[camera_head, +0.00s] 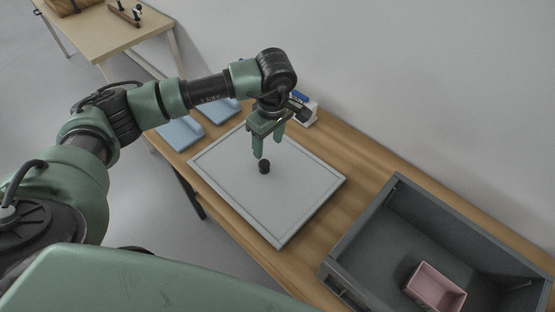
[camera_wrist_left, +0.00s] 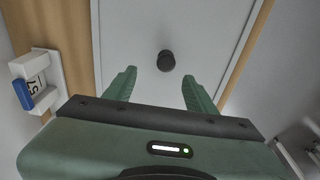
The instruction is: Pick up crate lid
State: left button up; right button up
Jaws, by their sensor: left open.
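The crate lid (camera_head: 290,203) is a flat, light grey panel with a raised rim, lying on the wooden table. A small black knob (camera_head: 264,167) stands on it. My left gripper (camera_head: 267,155) is open and empty above the lid, pointing down near the knob. In the left wrist view the knob (camera_wrist_left: 166,61) sits ahead of the two spread fingers (camera_wrist_left: 160,88), roughly between their lines and apart from them. The lid (camera_wrist_left: 125,35) fills the upper middle there. The grey crate (camera_head: 345,250) stands open on the right part of the table. My right gripper is not in view.
A pink box (camera_head: 436,287) sits inside the crate. Blue flat pieces (camera_head: 181,133) lie left of the lid. A white holder with a blue item (camera_wrist_left: 40,84) stands beside the lid near the wall. Another table (camera_head: 105,32) with objects is at the back left.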

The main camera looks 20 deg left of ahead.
aim_at(264, 163)
pick_arm(q)
jog(key=shift+s+a+f, duration=0.1)
jog(key=shift+a+f, duration=0.05)
jog(key=shift+s+a+f+p, duration=0.15)
jog(key=shift+f+p, duration=0.1)
jog(key=shift+f, duration=0.4)
jog(key=shift+s+f+p, duration=0.15)
jog(key=shift+f+p, duration=0.1)
jog(key=shift+f, duration=0.35)
jog(key=f, duration=0.2)
jog(key=f+p, duration=0.1)
jog(key=shift+s+a+f, duration=0.1)
jog(key=shift+a+f, duration=0.1)
jog(key=shift+f, duration=0.65)
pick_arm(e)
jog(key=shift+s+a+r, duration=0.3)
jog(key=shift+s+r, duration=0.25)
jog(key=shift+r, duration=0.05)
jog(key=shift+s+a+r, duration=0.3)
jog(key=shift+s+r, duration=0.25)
pick_arm(q)
jog(key=c, duration=1)
grip_shut()
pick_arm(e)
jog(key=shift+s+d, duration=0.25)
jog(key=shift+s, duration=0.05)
